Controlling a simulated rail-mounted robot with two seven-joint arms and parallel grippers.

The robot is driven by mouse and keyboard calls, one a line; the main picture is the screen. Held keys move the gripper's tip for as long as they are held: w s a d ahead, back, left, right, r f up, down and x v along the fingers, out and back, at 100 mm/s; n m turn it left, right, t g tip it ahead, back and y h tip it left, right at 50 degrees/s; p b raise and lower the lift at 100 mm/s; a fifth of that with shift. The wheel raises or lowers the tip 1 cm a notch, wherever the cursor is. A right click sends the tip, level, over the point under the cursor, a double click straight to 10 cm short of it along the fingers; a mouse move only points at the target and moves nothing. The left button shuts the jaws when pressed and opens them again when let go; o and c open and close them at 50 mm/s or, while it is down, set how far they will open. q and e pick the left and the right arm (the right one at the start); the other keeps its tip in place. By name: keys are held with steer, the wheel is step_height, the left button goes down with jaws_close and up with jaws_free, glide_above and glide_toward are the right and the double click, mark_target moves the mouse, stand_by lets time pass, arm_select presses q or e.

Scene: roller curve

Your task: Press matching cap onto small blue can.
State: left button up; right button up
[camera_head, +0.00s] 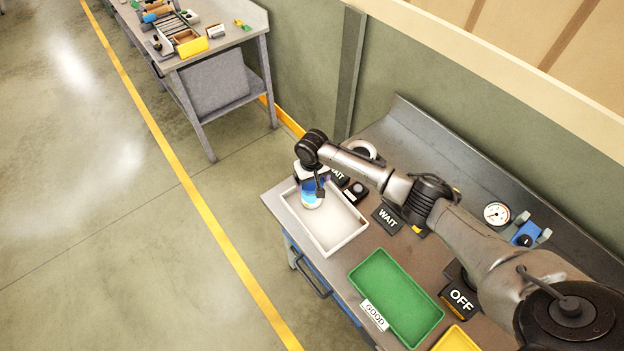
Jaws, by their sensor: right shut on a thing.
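My right arm reaches in from the right, and its gripper (317,190) points down over the left end of the white tray. The gripper is shut on the small blue can (310,198), which has a blue band and a pale lower part. The can is upright, inside or just above the white tray (346,239). The gripper and wrist cover the can's top, so I cannot tell whether a cap is on it. I cannot make out a separate cap. My left gripper is not in view.
A green tray (398,295) with a GOOD label and a yellow tray (456,340) stand nearer on the workbench. Black WAIT (387,217) and OFF (461,299) signs, a round gauge (496,213) and a blue device (527,234) stand behind. Another bench (197,46) is at the upper left.

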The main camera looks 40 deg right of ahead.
steer(key=shift+f, duration=0.35)
stand_by(0.3)
steer(key=shift+f, duration=0.35)
stand_by(0.7)
steer(key=o, duration=0.7)
steer(key=shift+c, duration=0.2)
steer(key=shift+r, duration=0.15)
steer(key=shift+r+p, duration=0.45)
steer(key=shift+p, duration=0.1)
steer(key=shift+r+p, duration=0.8)
steer(key=shift+p, duration=0.25)
steer(key=shift+r, duration=0.15)
